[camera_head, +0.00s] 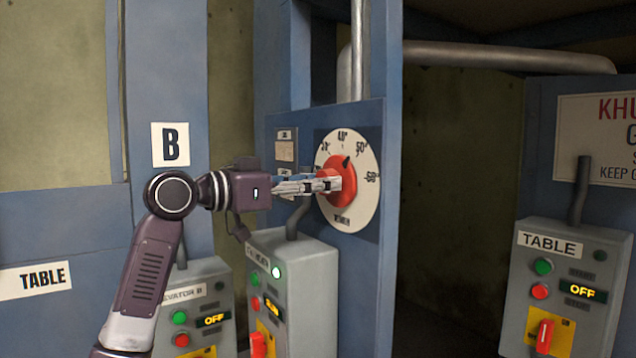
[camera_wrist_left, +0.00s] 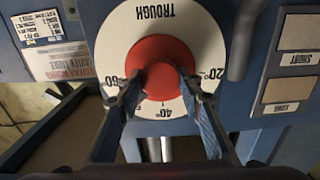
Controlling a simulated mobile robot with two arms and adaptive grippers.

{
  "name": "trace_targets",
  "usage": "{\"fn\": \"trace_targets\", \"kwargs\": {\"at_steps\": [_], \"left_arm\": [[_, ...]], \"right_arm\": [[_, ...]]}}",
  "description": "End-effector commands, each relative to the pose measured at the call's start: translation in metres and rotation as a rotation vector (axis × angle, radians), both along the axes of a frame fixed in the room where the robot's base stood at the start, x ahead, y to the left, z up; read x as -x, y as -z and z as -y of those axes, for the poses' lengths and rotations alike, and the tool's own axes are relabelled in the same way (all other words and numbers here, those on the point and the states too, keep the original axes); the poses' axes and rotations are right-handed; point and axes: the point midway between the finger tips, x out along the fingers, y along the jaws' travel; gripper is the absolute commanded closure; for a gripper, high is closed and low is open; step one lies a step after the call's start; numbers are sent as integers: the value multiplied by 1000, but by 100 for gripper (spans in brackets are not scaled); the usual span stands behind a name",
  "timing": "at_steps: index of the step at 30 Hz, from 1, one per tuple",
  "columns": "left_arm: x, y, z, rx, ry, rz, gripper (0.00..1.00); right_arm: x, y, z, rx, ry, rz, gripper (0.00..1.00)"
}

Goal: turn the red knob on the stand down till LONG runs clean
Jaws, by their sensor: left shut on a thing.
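The red knob (camera_head: 347,190) sits at the centre of a round white dial (camera_head: 365,211) on a blue panel. Its black pointer shows between the 40° and 50° marks in the head view. My left gripper (camera_head: 328,183) reaches in from the left and is shut on the knob. In the left wrist view its fingertips (camera_wrist_left: 160,82) press on both sides of the red knob (camera_wrist_left: 160,55), with the dial (camera_wrist_left: 125,35) upside down behind. Tan windows lie beside the dial; the one labelled SHORT (camera_wrist_left: 298,33) shows at right, another (camera_wrist_left: 288,90) below it. My right gripper is out of view.
Below the dial stands a grey control box (camera_head: 305,268) with a lit green lamp. An ELEVATOR B box (camera_head: 200,280) at left and a TABLE box (camera_head: 565,245) at right both read OFF. A dark opening (camera_head: 450,200) lies right of the panel.

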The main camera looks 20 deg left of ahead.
Motion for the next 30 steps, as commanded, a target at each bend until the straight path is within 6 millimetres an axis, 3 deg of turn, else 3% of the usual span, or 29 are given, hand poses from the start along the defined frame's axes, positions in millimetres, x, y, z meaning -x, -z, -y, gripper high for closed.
{"fn": "trace_targets", "kwargs": {"at_steps": [11,30], "left_arm": [[0,-1,0,61,0,-46,91],[-1,-2,-2,432,0,-333,91]], "right_arm": [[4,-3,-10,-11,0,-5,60],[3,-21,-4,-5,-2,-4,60]]}}
